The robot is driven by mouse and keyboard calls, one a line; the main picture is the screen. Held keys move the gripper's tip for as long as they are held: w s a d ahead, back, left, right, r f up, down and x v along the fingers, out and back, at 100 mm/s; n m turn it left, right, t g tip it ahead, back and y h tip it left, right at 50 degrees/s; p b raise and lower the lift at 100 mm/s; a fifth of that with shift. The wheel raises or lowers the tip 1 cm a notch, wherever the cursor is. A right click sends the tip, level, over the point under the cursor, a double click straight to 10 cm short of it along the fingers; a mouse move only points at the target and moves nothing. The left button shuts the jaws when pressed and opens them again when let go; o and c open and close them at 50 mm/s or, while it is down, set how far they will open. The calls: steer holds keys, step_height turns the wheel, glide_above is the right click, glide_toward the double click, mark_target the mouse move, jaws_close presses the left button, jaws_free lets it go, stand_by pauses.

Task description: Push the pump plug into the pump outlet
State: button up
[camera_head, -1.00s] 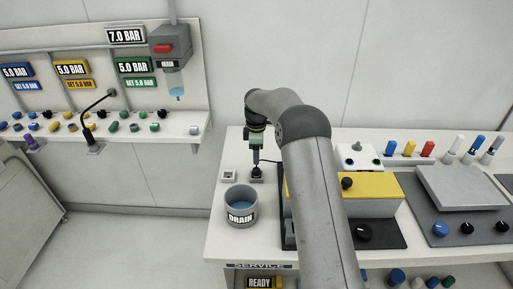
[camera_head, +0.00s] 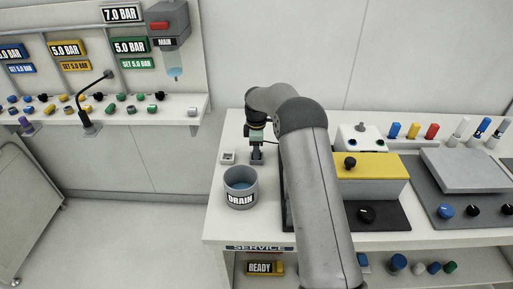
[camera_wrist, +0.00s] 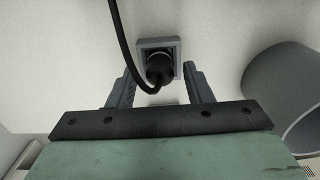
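The black pump plug (camera_wrist: 159,70), with a black cable, stands at a grey square outlet (camera_wrist: 145,43) in the wrist view. Part of the outlet frame shows around it; how deep the plug sits I cannot tell. My gripper (camera_wrist: 159,82) is open, its two grey fingers on either side of the plug with gaps on both sides. In the head view my gripper (camera_head: 256,152) is low over the bench at the plug, which it mostly hides. A second small square outlet (camera_head: 228,157), pale and apparently empty, sits just left of it.
A grey DRAIN cup (camera_head: 240,194) stands close in front of my gripper, and at right in the wrist view (camera_wrist: 275,85). A yellow-topped unit (camera_head: 370,166) is right of my arm. Bare bench (camera_head: 222,222) lies at the front left.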

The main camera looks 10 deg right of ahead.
jaws_close()
steer(key=shift+r, duration=0.15)
steer(key=shift+r+p, duration=1.35)
steer(key=shift+r, duration=0.9)
